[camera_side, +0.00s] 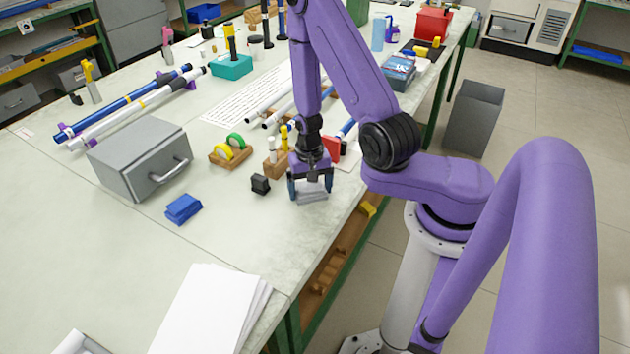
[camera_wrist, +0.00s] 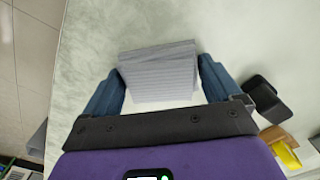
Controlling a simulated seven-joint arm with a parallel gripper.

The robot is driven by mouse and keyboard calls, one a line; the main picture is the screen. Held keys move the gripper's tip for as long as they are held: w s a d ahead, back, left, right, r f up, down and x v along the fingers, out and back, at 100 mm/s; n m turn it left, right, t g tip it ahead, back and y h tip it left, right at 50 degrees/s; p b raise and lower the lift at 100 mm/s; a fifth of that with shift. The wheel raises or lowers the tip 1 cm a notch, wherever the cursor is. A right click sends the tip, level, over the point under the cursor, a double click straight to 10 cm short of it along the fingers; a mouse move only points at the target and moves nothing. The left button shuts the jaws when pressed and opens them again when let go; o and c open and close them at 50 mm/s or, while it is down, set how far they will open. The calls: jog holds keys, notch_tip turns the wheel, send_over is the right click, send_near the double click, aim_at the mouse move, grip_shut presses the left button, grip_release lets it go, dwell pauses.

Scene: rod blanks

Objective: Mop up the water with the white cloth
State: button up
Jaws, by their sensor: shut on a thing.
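The white cloth (camera_side: 312,196) looks like a pale grey-white folded pad near the table's right edge. In the wrist view the cloth (camera_wrist: 160,76) shows fine stripes and lies between the two blue fingers. My gripper (camera_side: 310,187) points down and is shut on the cloth, at or just above the table top. In the wrist view my gripper (camera_wrist: 160,82) has one finger at each side of the cloth. I cannot make out the water in either view; any under the cloth is hidden.
A black block (camera_side: 260,184) stands just left of the gripper. A wooden holder (camera_side: 277,165) stands behind it. A blue folded cloth (camera_side: 183,208), a grey drawer box (camera_side: 140,160) and white paper (camera_side: 212,308) lie further left and in front. The table in front of the gripper is clear.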

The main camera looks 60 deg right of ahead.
aim_at(322, 180)
jog(key=shift+d+r, duration=0.1)
jog(key=shift+d, duration=3.35)
jog(key=shift+a, duration=2.2)
jog(key=shift+a+f, duration=0.2)
jog(key=shift+a, duration=0.15)
jog(key=shift+a+r, duration=0.15)
jog(key=shift+a, duration=0.85)
jog(key=shift+r, duration=4.15)
